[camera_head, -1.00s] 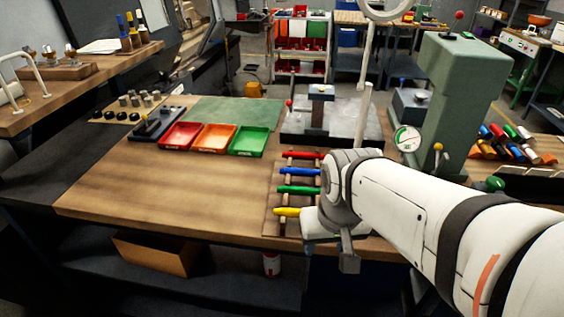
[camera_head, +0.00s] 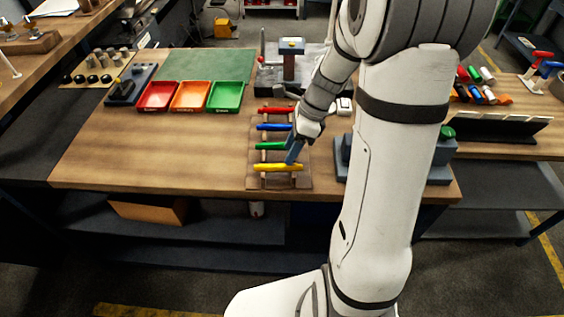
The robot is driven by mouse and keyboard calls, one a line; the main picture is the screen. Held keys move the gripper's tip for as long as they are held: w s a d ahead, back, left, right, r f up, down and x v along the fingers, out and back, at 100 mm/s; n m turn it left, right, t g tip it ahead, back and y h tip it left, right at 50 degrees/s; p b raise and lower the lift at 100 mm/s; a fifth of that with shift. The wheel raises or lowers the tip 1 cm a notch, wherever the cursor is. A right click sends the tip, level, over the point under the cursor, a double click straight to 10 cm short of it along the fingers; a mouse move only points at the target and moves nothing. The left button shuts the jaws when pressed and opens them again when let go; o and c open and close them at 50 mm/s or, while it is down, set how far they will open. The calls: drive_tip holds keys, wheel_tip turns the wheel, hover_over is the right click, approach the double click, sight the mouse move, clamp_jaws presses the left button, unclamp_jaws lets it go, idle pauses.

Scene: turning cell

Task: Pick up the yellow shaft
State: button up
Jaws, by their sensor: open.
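The yellow shaft (camera_head: 278,167) lies level across the front of a wooden rack (camera_head: 257,182) on the bench. Behind it in the same rack lie a green shaft (camera_head: 268,146), a blue shaft (camera_head: 272,127) and a red shaft (camera_head: 274,110). My gripper (camera_head: 291,162) is open and points down just above the right part of the yellow shaft. Its finger covers a little of the shaft and the right end of the green one. I cannot tell whether the fingers touch the yellow shaft.
Red (camera_head: 157,96), orange (camera_head: 190,96) and green (camera_head: 225,96) trays stand left of the rack, before a green mat (camera_head: 205,65). A grey fixture (camera_head: 292,64) stands behind the rack. A dark block (camera_head: 345,165) stands to its right. The front left bench top is clear.

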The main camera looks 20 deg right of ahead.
sight(282, 165)
drive_tip(key=p+x, duration=0.1)
drive_tip(key=x, duration=0.4)
drive_tip(key=shift+a+f, duration=0.1)
drive_tip(key=shift+f, duration=0.2)
clamp_jaws()
